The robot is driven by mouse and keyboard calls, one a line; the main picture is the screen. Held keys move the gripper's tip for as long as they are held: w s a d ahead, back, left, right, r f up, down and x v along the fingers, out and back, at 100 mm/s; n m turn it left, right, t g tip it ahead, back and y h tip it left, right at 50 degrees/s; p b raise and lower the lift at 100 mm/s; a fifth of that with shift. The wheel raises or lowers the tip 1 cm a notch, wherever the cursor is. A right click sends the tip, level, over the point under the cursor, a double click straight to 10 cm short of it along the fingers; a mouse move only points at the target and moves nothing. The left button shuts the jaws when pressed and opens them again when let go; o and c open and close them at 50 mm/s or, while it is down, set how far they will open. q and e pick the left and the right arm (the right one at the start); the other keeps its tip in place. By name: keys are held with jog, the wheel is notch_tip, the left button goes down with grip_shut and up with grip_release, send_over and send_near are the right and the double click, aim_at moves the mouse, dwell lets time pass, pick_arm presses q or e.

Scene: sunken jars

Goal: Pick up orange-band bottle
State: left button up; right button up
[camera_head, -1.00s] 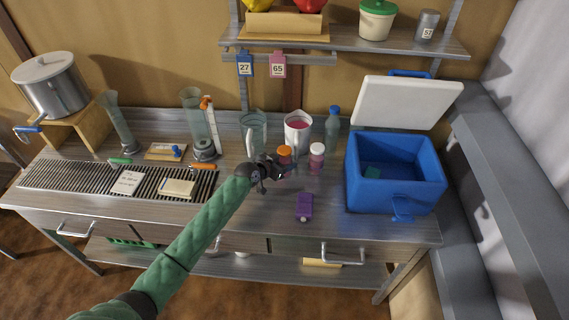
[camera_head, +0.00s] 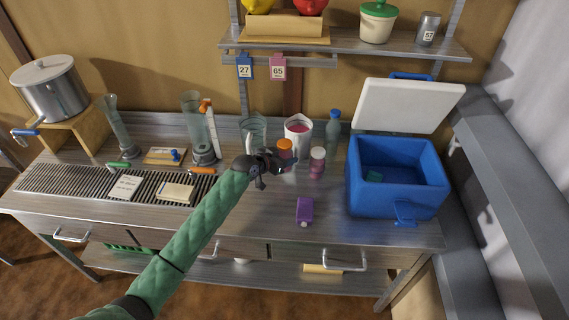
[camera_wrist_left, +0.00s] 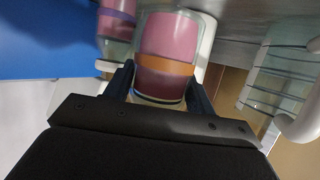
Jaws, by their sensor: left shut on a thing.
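The orange-band bottle (camera_wrist_left: 168,50) has pink contents and an orange band, and it sits between the two fingers in the left wrist view. In the head view its orange cap (camera_head: 285,145) shows just above my left gripper (camera_head: 285,162), which hides most of its body. My left gripper, also seen in the wrist view (camera_wrist_left: 160,88), is shut on this bottle. A similar bottle with a white cap (camera_head: 317,162) stands just to its right; its purple band shows in the wrist view (camera_wrist_left: 116,22). My right gripper is not in view.
A white beaker of pink liquid (camera_head: 299,130) and a blue-capped bottle (camera_head: 333,125) stand behind. A blue cooler (camera_head: 398,190) is at the right. A purple bottle (camera_head: 305,210) lies in front. The bench front is mostly clear.

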aim_at(284, 143)
pick_arm(q)
notch_tip(284, 143, up, 4)
jog(key=shift+r+b, duration=0.2)
jog(key=shift+b, duration=0.65)
notch_tip(284, 143, up, 4)
jog(key=shift+f+b, duration=0.25)
jog(key=shift+b, duration=0.4)
jog(key=shift+r+b, duration=0.8)
jog(key=shift+r, duration=1.7)
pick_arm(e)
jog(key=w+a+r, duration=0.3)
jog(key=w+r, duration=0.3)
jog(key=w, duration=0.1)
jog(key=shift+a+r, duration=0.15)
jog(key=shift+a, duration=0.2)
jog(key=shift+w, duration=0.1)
